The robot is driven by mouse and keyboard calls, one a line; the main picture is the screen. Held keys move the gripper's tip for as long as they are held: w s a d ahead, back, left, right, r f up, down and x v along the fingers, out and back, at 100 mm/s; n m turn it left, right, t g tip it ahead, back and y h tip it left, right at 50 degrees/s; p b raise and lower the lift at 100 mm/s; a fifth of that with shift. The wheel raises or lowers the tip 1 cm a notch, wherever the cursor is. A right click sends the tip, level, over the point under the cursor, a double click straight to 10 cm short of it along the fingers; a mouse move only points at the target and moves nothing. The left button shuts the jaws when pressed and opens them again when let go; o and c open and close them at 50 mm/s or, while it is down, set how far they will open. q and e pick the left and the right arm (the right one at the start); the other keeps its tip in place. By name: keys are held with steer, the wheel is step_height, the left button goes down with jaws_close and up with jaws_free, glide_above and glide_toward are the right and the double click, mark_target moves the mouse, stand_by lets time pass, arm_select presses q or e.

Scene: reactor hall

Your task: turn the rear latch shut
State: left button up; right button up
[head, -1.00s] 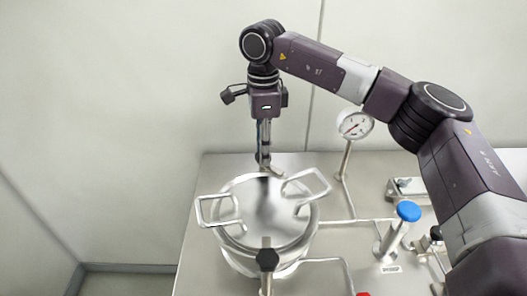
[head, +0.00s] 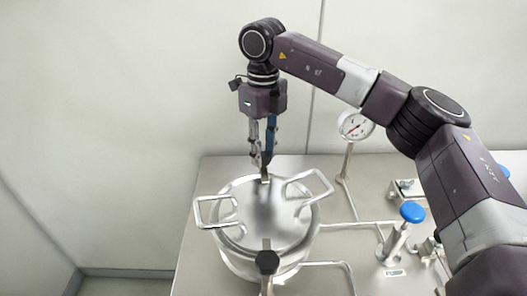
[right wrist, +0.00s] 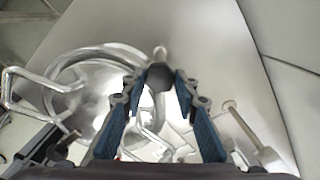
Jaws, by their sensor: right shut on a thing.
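A round steel vessel (head: 238,262) with a shiny lid (head: 250,208) and two loop handles stands on the metal bench. The rear latch (head: 265,174) is at the far edge of the lid, and its short metal bar points forward over the rim. My right gripper (head: 264,156) reaches down from above and is shut on the latch's top. In the right wrist view a dark knob (right wrist: 160,76) sits between the fingertips, which hide part of it. The front latch (head: 267,262), with a black knob, lies across the near rim. My left gripper is not in view.
A pressure gauge (head: 355,126) on a thin pipe stands right of the gripper, under my right arm. A blue-capped valve (head: 411,212) and pipes take up the bench's right side. The bench top (head: 202,262) left of the vessel is bare.

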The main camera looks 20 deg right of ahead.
mark_target(264, 156)
steer(key=shift+w+r+m, duration=0.1)
steer(key=shift+r+m, duration=0.05)
steer(key=shift+m, duration=0.35)
steer(key=o, duration=1.2)
steer(key=shift+c, duration=0.2)
step_height(264, 156, up, 12)
steer(key=shift+f, duration=0.2)
